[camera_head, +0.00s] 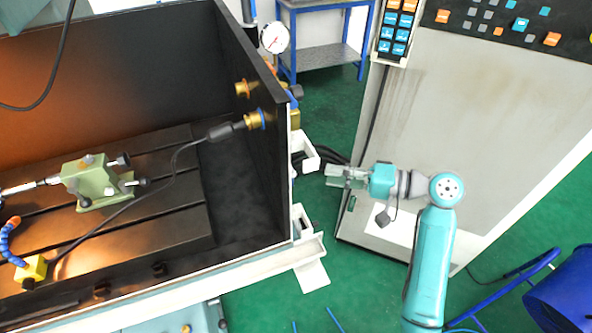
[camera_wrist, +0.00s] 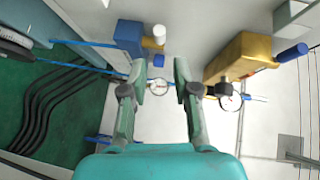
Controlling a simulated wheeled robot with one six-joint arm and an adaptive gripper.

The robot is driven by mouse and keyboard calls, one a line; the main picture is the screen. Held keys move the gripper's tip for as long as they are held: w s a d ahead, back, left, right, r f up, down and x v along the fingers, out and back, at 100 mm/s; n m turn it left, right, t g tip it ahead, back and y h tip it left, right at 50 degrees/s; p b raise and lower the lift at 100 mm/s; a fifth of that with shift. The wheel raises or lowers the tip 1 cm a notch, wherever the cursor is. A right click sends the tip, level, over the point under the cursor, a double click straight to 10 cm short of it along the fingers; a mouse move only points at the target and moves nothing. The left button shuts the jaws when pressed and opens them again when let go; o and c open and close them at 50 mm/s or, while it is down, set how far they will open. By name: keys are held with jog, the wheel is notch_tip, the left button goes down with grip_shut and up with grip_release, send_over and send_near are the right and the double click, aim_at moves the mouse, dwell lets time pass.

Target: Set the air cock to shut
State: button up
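My gripper (camera_head: 336,176) is in front of the grey cabinet, to the right of the machine's black side wall. In the wrist view its two fingers (camera_wrist: 161,82) are apart, with nothing held between them. Beyond and between the fingertips is a small fitting (camera_wrist: 159,86) with a pale round part and orange bits, in line with a blue air tube (camera_wrist: 85,66). It may be the air cock, but its handle position cannot be made out. In the head view the cock cannot be picked out.
In the wrist view a blue block (camera_wrist: 129,36) with a white knob is upper left of the fingers. A yellow block (camera_wrist: 238,58) with a blue knob and a gauge (camera_wrist: 230,101) is right. Black hoses (camera_wrist: 50,105) run at left. The black machine wall (camera_head: 262,140) stands left of my gripper.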

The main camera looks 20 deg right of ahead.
jog(key=x, duration=0.9)
jog(key=shift+a, duration=0.2)
jog(key=shift+w, duration=0.15)
grip_shut()
